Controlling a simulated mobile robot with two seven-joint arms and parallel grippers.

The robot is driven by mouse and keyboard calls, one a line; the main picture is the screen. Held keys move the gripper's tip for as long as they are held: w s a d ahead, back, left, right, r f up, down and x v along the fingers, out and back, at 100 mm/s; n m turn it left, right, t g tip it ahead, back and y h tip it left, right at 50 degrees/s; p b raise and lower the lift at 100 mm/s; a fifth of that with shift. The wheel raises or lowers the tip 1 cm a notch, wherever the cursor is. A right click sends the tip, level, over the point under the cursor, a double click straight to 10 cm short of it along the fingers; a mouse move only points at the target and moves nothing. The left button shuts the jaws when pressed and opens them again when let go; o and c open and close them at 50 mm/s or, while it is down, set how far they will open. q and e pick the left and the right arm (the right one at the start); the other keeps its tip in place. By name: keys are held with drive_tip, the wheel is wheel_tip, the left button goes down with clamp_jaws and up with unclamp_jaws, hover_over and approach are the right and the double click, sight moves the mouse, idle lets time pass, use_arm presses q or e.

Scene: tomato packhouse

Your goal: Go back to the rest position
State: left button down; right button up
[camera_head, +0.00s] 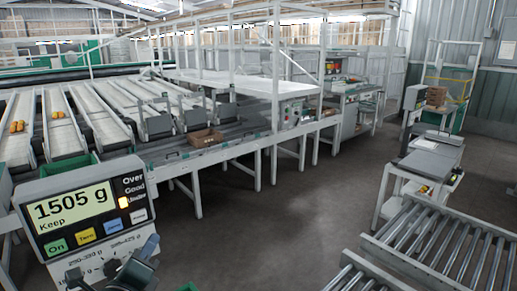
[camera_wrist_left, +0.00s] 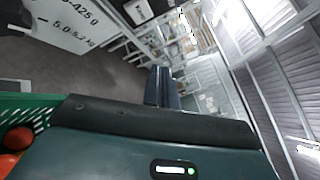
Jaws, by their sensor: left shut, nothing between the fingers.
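My left gripper (camera_head: 148,250) shows at the bottom left of the head view, in front of the lower part of the scale's display unit (camera_head: 33,221). In the left wrist view its two dark fingers (camera_wrist_left: 162,88) are closed together with nothing between them. The gripper is clear of any object I can see. The display reads 1505 g and "Keep", and the light beside "Under" is lit. My right gripper is not in view.
A green crate (camera_wrist_left: 38,108) with red tomatoes is at the left of the wrist view. Roller conveyors (camera_head: 440,240) stand at the front right, with a grey-topped bench (camera_head: 425,165) behind. Sorting lanes (camera_head: 110,125) fill the left. The middle floor (camera_head: 270,225) is clear.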

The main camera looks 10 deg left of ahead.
use_arm(q)
drive_tip(key=s+f+n+g+y, duration=0.2)
drive_tip(key=s+f+n+g, duration=0.55)
drive_tip(key=f+n, duration=0.5)
drive_tip(key=s+d+f+n+g+h, duration=0.25)
drive_tip(key=s+d+n+g, duration=0.2)
drive_tip(key=s, duration=0.25)
drive_tip(key=s+d+f+n+g+h, duration=0.1)
drive_tip(key=s+d+f+n+g, duration=0.25)
drive_tip(key=s+n, duration=0.35)
drive_tip(key=w+d+f+m+t+h, duration=0.1)
drive_tip(key=w+d+f+t, duration=0.1)
drive_tip(key=d+f+t, duration=0.1)
drive_tip(key=w+d+f+m+t+h, duration=0.1)
drive_tip(key=w+d+f+t+h, duration=0.1)
drive_tip(key=f+t, duration=0.2)
wheel_tip(320, 180, down, 2)
drive_tip(key=shift+w+d+f, duration=0.25)
drive_tip(key=shift+w+d, duration=0.1)
drive_tip(key=shift+d, duration=0.05)
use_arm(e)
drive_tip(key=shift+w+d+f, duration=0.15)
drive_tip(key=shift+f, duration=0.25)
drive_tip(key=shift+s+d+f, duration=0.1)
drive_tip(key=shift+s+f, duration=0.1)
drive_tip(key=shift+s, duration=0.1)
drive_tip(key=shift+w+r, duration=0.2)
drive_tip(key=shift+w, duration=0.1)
